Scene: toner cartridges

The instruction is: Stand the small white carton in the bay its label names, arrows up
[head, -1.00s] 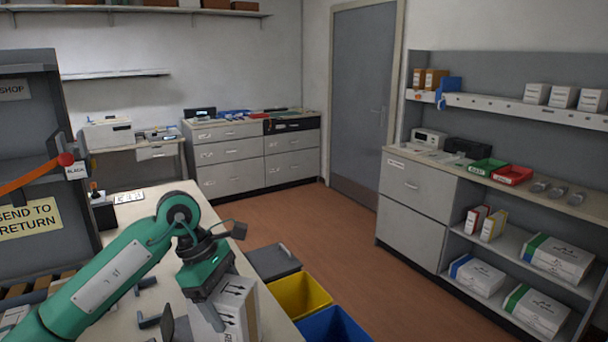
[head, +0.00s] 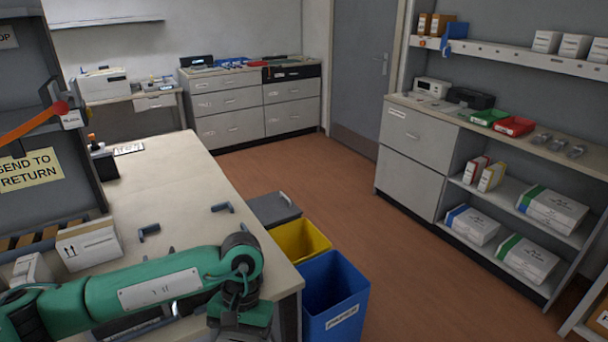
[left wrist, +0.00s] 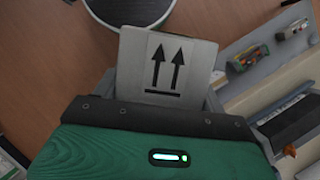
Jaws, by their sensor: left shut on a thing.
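My left gripper (head: 240,326) is at the bottom of the head view, over the bench's near right end; its fingertips are cut off or hidden there. In the left wrist view it is shut on a white carton (left wrist: 165,62). The carton's visible face has two black arrows above a bar, pointing up in that picture, away from the green gripper body. No bay name can be read on it. The carton does not show clearly in the head view. A shelf at left bears a small "BLACK" label (head: 71,120). My right gripper is not in view.
Another white carton with arrows (head: 88,242) and a smaller white one (head: 32,270) stand at the bench's left. A yellow bin (head: 300,241) and a blue bin (head: 333,300) stand beside the bench (head: 180,180). A "SEND TO RETURN" sign (head: 30,170) hangs at left.

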